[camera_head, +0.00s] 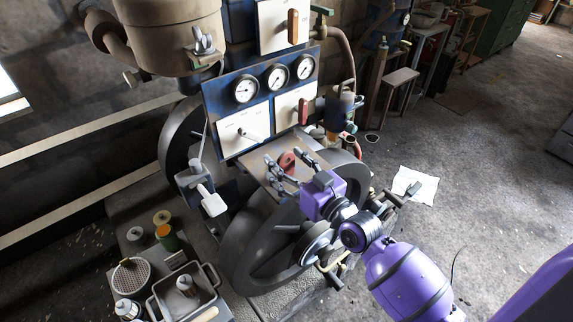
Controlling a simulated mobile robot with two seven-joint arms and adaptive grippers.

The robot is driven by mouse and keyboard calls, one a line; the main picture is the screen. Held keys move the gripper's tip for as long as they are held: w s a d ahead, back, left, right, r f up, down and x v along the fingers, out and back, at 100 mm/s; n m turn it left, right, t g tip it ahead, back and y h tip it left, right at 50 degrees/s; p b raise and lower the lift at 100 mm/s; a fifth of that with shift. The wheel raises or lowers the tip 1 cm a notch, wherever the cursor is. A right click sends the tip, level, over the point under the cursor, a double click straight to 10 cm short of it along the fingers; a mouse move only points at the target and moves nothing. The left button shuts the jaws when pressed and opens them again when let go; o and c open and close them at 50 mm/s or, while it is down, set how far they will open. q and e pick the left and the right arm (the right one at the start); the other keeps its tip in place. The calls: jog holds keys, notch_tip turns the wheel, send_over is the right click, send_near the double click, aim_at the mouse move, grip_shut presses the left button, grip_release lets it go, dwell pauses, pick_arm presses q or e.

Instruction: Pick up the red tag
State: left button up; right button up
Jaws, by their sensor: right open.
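A small red tag (288,161) lies on a flat metal shelf (257,170) below the gauge panel of the engine. My right gripper (290,162) reaches in from the lower right, with its purple body just right of the shelf. Its two dark fingers are spread apart, one on each side of the red tag as seen from above. The gap between the fingers is open, and I cannot tell how high they are above the tag. My left gripper is not in view.
A blue panel with several gauges (277,77) rises behind the shelf. Large flywheels (262,243) flank it. A grey tray (207,275) with cans stands at lower left. A white paper (415,185) lies on the open floor at right.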

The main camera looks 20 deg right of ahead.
jog(key=shift+w+a, duration=0.1)
jog(key=shift+w, duration=0.15)
jog(key=c, duration=1)
jog(key=shift+c, duration=0.2)
